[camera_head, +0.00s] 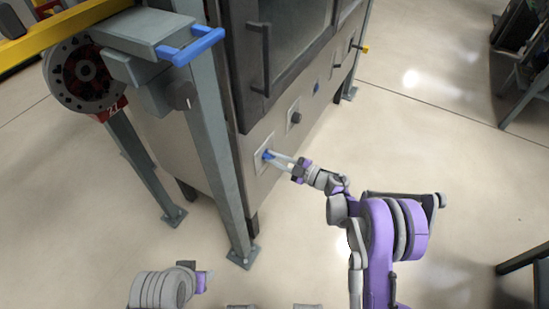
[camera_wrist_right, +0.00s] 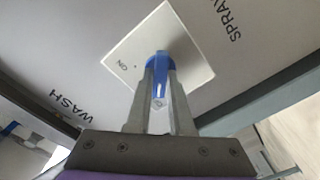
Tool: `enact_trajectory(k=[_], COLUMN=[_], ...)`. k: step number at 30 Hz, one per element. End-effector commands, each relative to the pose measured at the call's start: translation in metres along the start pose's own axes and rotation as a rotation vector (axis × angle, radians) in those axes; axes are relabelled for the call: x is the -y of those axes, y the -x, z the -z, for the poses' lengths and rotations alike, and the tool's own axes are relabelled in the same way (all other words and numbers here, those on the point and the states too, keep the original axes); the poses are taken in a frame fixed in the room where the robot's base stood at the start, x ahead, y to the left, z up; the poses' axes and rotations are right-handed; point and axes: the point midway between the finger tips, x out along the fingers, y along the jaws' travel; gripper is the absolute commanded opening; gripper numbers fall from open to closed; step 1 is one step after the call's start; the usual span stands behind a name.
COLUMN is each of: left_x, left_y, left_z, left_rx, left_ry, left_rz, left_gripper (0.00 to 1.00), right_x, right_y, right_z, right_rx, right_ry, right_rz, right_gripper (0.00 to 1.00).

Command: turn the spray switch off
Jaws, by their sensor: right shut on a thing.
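A blue switch knob (camera_head: 266,154) sits on a pale square plate on the lower front of the grey machine. In the right wrist view the same knob (camera_wrist_right: 157,62) stands out from its white plate (camera_wrist_right: 190,62), which bears the word ON at its lower left. The word SPRAY is printed on the panel to the right of the plate, and WASH to the lower left. My right gripper (camera_head: 272,157) is shut on the blue knob, with one finger on each side; the fingers (camera_wrist_right: 159,88) hide part of it.
A dark knob (camera_head: 296,117) and another blue control (camera_head: 317,88) are farther along the panel. A grey post (camera_head: 215,140) stands left of the gripped knob. A black door handle (camera_head: 261,60) juts out above. The floor to the right is mostly clear.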

Motion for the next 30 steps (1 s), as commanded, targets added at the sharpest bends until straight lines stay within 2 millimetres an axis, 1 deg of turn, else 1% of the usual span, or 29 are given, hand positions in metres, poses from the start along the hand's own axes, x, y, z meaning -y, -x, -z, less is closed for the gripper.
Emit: enact_trajectory(k=[7,8,12,13,20,23,26,30], left_x=[0.000,0.000,0.000,0.000,0.000,0.000,0.000,0.000], left_y=[0.000,0.000,0.000,0.000,0.000,0.001,0.003,0.008], left_z=[0.000,0.000,0.000,0.000,0.000,0.000,0.001,0.002], left_rx=[0.000,0.000,0.000,0.000,0.000,0.000,0.000,-0.001], left_ry=[0.000,0.000,0.000,0.000,0.000,0.000,0.000,0.000], left_rz=[0.000,0.000,0.000,0.000,0.000,0.000,0.000,0.000], left_gripper=[0.50,0.50,0.50,0.50,0.50,0.50,0.50,0.50], right_x=[-0.001,-0.001,0.000,0.000,0.000,0.000,-0.001,-0.002], right_y=[0.000,0.000,0.000,0.000,0.000,0.004,0.015,0.043], right_z=[0.000,0.000,0.000,0.000,0.000,0.000,0.000,0.000], right_rx=[-0.001,-0.001,-0.001,-0.001,0.000,0.001,0.002,0.004], right_ry=[0.000,0.000,0.000,0.000,-0.001,-0.001,0.000,0.000], right_rz=[-0.001,-0.001,-0.001,-0.001,0.000,0.000,-0.001,-0.002], right_gripper=[0.00,0.24,0.49,0.50,0.50,0.50,0.50,0.50])
